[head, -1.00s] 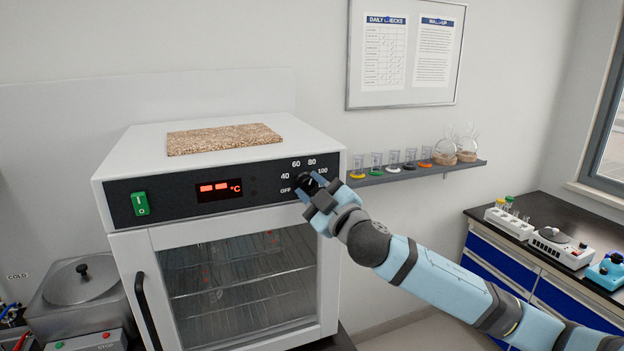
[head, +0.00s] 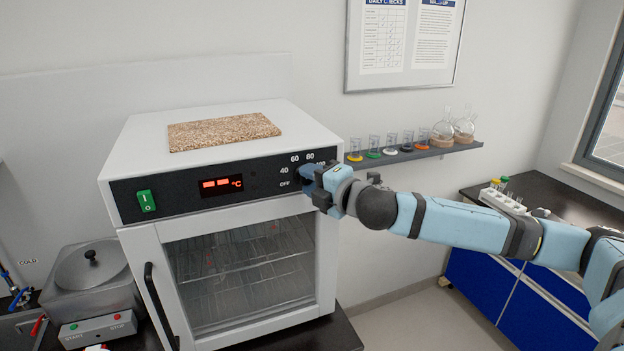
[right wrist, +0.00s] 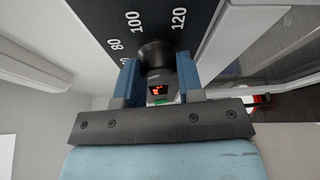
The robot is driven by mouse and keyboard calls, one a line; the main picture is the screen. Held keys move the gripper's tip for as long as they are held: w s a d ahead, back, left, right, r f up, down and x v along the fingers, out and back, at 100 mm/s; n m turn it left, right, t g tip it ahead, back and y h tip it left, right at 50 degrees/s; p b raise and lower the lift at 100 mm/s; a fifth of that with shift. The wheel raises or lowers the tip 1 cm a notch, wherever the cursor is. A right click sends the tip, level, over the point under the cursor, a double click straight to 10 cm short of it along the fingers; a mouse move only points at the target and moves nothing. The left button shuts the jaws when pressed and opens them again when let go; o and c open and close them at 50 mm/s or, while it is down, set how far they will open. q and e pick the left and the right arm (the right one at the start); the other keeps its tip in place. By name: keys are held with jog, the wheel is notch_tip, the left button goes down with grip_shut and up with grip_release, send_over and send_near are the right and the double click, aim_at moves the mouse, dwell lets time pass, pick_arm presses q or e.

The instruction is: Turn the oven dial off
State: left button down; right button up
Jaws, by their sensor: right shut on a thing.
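The white oven (head: 145,165) stands on a dark bench, its black control panel (head: 258,186) facing me. The dial is mostly hidden behind my right gripper (head: 310,177) in the head view, beside the printed OFF, 40, 60 and 80. In the right wrist view the round black dial (right wrist: 155,52) lies between the two blue fingers of my right gripper (right wrist: 158,80), which is shut on it. The dial's pointer cannot be made out. The red display (head: 221,185) is lit, and a green switch (head: 146,201) sits at the panel's left. My left gripper is out of view.
A speckled board (head: 222,131) lies on the oven top. The oven door, with its black handle (head: 160,305), is closed below the panel. A wall shelf (head: 415,152) with glassware is behind my right arm.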

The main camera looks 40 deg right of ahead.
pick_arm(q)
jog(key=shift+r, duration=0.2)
pick_arm(e)
jog(key=n+g+h, duration=0.1)
jog(key=n+h, duration=0.1)
jog(key=n, duration=0.2)
jog(key=n+g+h, duration=0.1)
jog(key=n+h, duration=0.1)
jog(key=n, duration=0.2)
jog(key=n+g+h, duration=0.1)
jog(key=n+g, duration=0.1)
jog(key=n, duration=0.1)
jog(key=shift+w+a+r+n+h, duration=0.1)
jog(key=shift+a+r+n+h, duration=0.2)
jog(key=shift+a+n+h, duration=0.1)
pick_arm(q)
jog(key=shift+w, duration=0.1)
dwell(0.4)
pick_arm(e)
jog(key=o, duration=0.9)
